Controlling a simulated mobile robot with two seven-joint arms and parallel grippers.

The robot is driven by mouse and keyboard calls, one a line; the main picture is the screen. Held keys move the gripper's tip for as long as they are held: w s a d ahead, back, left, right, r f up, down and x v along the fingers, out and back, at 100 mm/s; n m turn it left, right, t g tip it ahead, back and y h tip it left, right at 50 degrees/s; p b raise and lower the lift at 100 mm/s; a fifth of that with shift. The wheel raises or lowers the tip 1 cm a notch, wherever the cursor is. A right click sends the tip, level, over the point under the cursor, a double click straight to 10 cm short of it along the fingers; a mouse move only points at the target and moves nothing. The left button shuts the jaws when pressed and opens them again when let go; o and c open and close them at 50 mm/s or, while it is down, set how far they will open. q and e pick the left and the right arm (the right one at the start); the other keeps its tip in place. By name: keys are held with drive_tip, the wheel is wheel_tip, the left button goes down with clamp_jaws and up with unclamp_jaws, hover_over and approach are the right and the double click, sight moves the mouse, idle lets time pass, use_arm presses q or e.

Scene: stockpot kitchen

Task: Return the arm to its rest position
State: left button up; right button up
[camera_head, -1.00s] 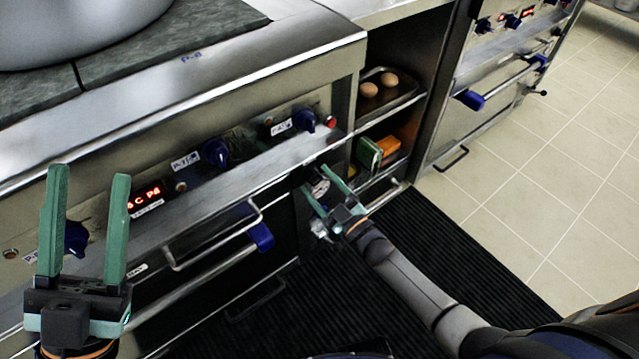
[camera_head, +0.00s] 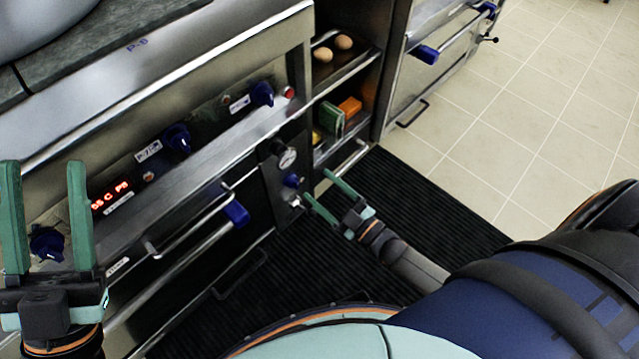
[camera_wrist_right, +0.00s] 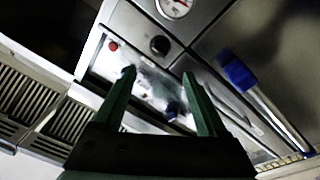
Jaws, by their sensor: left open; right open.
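My right gripper (camera_head: 322,190) is open and empty, low in front of the stove, above the black mat and near the gauge and small valve. In the right wrist view its two green fingers (camera_wrist_right: 158,98) are spread apart with nothing between them. My left gripper (camera_head: 46,170) is open and empty at the left edge of the head view, upright in front of the stove's control panel. The right arm's forearm runs back toward the lower right, where my own body covers part of the view.
The stove front (camera_head: 180,110) carries blue knobs, a red display and an oven handle (camera_head: 195,228). A pressure gauge (camera_head: 287,159) is beside the right gripper. A shelf holds two eggs (camera_head: 333,48) and boxes (camera_head: 331,119). The ribbed black mat (camera_head: 440,205) and tiled floor (camera_head: 545,110) are clear.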

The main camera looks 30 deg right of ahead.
use_arm(q)
drive_tip(key=shift+r, duration=0.1)
